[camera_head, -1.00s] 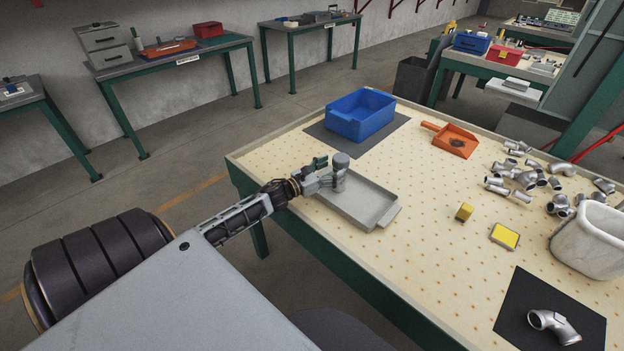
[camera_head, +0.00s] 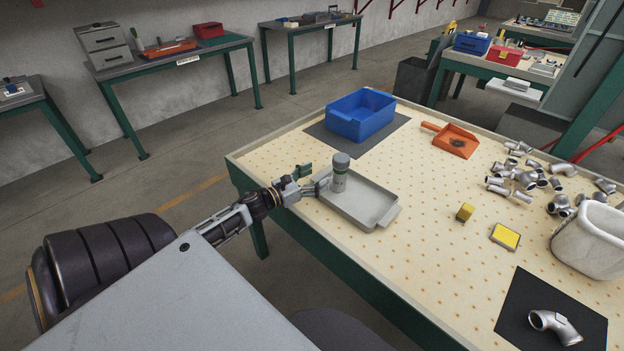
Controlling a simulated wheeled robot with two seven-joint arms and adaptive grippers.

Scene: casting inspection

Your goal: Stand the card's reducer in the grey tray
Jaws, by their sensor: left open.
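The grey tray (camera_head: 372,209) lies on the left part of the pegboard-like bench top. A metal elbow fitting (camera_head: 553,326) lies on a black mat at the lower right. My right gripper is not in view. No card can be made out.
A blue bin (camera_head: 361,113) stands on a dark mat behind the tray.

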